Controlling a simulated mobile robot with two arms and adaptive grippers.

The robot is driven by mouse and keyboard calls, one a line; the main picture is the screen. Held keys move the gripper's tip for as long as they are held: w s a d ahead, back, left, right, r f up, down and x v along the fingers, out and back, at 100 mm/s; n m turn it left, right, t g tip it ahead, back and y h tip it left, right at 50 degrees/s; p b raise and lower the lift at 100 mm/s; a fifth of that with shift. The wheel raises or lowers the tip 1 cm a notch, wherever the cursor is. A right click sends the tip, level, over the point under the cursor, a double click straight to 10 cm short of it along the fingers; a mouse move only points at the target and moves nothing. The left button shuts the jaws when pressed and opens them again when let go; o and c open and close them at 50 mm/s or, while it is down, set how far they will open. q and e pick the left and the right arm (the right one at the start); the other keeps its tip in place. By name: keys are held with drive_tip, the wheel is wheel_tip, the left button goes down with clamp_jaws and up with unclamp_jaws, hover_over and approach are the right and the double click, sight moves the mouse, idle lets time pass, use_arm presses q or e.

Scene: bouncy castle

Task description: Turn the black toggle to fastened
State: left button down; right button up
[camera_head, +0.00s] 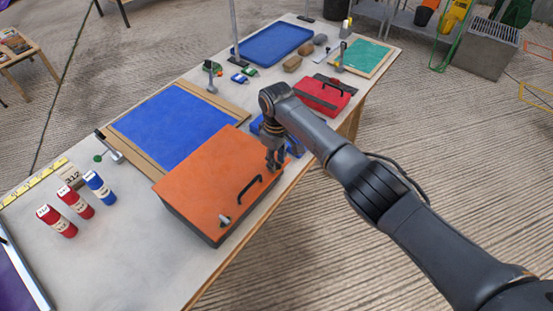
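My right gripper (274,163) points down at the far right corner of an orange box (205,180). Its fingertips are small and close to the lid; I cannot tell whether they touch it or how far apart they are. The orange lid has a black handle (249,188) and a small pale peg-like fitting (224,219) near its front edge. I cannot pick out a black toggle for certain; the gripper may hide it. My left gripper is not in view.
A blue panel in a wooden frame (175,125) lies behind the orange box. A red box (322,94) stands farther along the table (125,250). Red and blue cans (75,202) stand at the left. A blue tray (272,44) lies at the far end.

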drive_tip(key=shift+r, duration=0.1)
wheel_tip(320, 180, up, 12)
idle(0.5)
